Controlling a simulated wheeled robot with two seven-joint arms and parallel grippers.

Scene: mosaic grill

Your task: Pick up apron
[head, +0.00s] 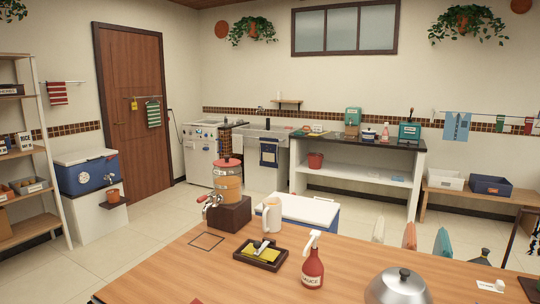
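A light blue cloth (457,127) with darker markings hangs from a rail on the back wall at the right. It looks like an apron, but it is too small to be sure. A dark blue cloth (269,153) with a pale band hangs at the front of the sink unit. Neither of my grippers shows in the head view.
A wooden table (190,258) fills the foreground, with a drink dispenser (227,184), a red sauce bottle (313,266) and a metal dome (396,288). A white-topped cooler (310,208) stands behind it. Tiled floor (120,245) is open at the left.

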